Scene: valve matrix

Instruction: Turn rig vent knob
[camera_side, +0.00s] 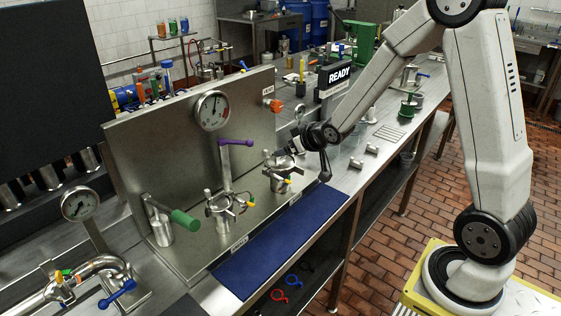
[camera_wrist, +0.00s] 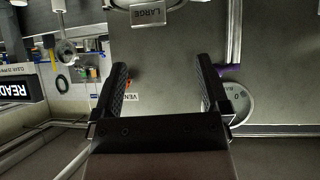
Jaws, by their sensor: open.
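The vent knob (camera_side: 272,106) is a small orange knob on the upper right of the upright steel panel (camera_side: 150,150), below a small label. In the wrist view, a sliver of orange (camera_wrist: 128,84) shows beside the left finger, next to a partly covered label reading "VEN" (camera_wrist: 131,97). My gripper (camera_side: 296,136) is in front of the panel, lower and to the right of the knob in the side view. In the wrist view my gripper (camera_wrist: 164,78) has its two dark fingers wide apart, with bare panel between them. I see nothing held.
A round gauge (camera_side: 211,110) and a purple-handled valve (camera_side: 235,142) are on the panel side. Steel pots (camera_side: 220,208) with clamps stand at its base. A green-handled lever (camera_side: 184,220) is at left. A READY display (camera_side: 338,75) stands behind. A blue mat (camera_side: 275,250) lies clear in front.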

